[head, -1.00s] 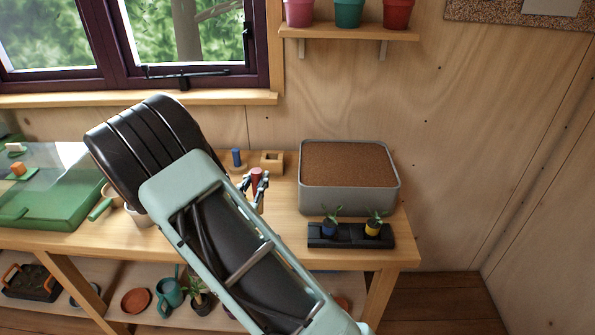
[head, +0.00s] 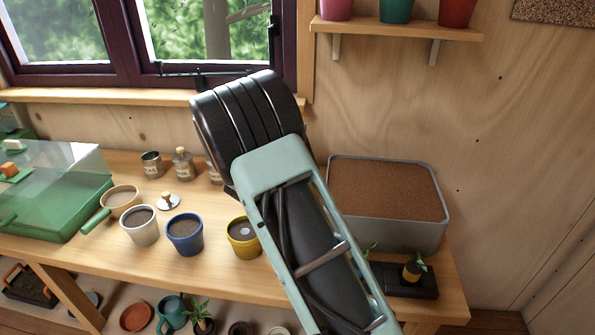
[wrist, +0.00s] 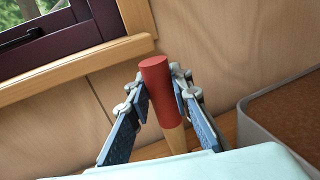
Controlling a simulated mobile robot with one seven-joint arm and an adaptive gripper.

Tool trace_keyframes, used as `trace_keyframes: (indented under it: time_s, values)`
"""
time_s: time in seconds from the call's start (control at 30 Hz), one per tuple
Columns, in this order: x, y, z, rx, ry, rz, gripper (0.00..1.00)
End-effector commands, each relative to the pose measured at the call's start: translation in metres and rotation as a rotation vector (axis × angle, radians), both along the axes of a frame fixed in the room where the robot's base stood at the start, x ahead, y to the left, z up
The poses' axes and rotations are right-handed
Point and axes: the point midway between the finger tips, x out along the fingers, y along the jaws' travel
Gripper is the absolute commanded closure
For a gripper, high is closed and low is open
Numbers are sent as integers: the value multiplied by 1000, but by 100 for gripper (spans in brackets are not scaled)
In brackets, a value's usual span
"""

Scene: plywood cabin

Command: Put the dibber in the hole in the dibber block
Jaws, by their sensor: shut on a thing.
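The dibber has a red handle (wrist: 160,88) and a pale wooden shaft (wrist: 176,138). In the wrist view my gripper (wrist: 161,78) is shut on the red handle, one finger on each side. The shaft's lower end is hidden behind my own pale green arm part. In the head view my arm hides the gripper and the dibber. The dibber block is not visible in either current view; the bench area behind my arm is covered.
A grey box with a brown top (head: 385,225) stands on the bench right of my arm, by a black tray (head: 412,286) with small plants. Blue (head: 185,245), white (head: 139,233) and yellow (head: 238,250) pots stand left. A green propagator (head: 50,205) is at far left.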

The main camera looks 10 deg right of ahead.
Motion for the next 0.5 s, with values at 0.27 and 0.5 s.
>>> trace_keyframes:
  time_s: [0.27,0.5]
  values:
    - [0,0,-41,-2,1,0,100]
    - [0,-1,-68,-2,4,-1,100]
